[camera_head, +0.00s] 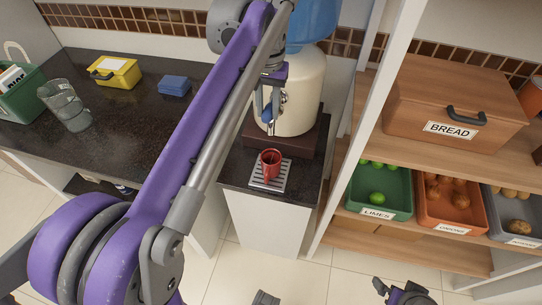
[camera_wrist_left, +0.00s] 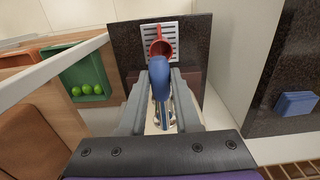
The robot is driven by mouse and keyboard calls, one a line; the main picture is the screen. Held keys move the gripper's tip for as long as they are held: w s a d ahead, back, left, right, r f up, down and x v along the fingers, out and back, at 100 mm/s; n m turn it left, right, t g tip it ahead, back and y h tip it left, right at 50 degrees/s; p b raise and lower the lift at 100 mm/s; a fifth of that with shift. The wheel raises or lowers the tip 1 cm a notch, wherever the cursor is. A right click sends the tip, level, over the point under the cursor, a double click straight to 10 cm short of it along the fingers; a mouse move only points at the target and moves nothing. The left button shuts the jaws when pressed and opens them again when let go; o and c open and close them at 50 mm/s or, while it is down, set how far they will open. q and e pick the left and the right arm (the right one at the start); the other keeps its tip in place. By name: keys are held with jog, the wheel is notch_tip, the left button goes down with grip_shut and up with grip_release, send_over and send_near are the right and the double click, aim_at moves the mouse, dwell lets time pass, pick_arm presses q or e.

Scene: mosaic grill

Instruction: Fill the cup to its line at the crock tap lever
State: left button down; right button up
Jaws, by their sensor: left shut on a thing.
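The red cup (camera_head: 270,163) stands upright on a slatted drip tray (camera_head: 258,181) below the crock's tap. The cream crock (camera_head: 303,92) sits on a dark stand with a blue bottle on top. My left gripper (camera_head: 268,112) is at the tap, shut on the blue tap lever (camera_wrist_left: 160,78). In the left wrist view the lever lies between the fingers (camera_wrist_left: 160,98), with the cup (camera_wrist_left: 161,48) just beyond it. The lever partly covers the cup there. I cannot make out a stream, the water level or the cup's line. My right gripper (camera_head: 405,294) shows only partly at the bottom edge.
A shelf upright (camera_head: 362,130) stands close to the right of the crock. Shelves there hold a bread box (camera_head: 455,95) and bins, one green with limes (camera_head: 378,210). The left counter holds a glass pitcher (camera_head: 66,104), a yellow box (camera_head: 115,72) and a blue block (camera_head: 174,85).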

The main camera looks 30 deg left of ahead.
pick_arm(q)
jog(key=shift+r, duration=0.15)
jog(key=shift+r+p, duration=0.75)
dwell(7.1)
